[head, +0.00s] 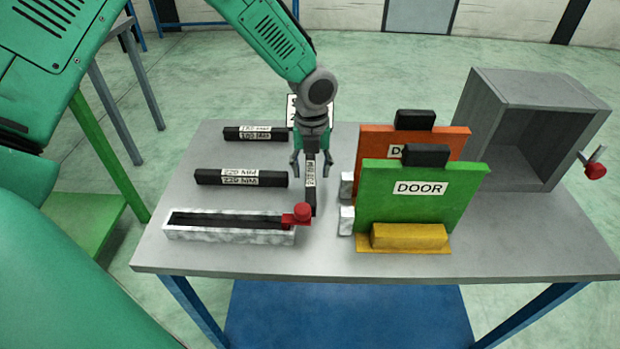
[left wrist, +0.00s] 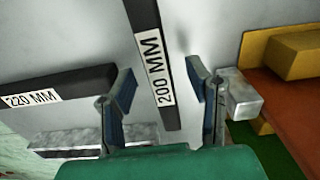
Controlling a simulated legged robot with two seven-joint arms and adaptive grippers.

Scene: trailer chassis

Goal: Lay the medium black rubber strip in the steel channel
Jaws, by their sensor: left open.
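The medium black rubber strip (head: 311,198), labelled 200 MM, lies on the table and points away from me. It also shows in the left wrist view (left wrist: 153,50). My left gripper (head: 311,166) is open above it, with one finger on each side of the strip. In the left wrist view the fingers (left wrist: 160,80) stand apart from the strip. The steel channel (head: 230,236) lies at the front left of the table, with a red clamp knob (head: 302,211) at its right end. Its inside looks dark. My right gripper is not in view.
The 220 MM strip (head: 205,178) and a shorter black strip (head: 232,134) lie left of the gripper. A green DOOR panel (head: 422,205) with a yellow block, an orange panel (head: 370,145) and small metal blocks stand close right. A grey open box (head: 485,115) stands at the back right.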

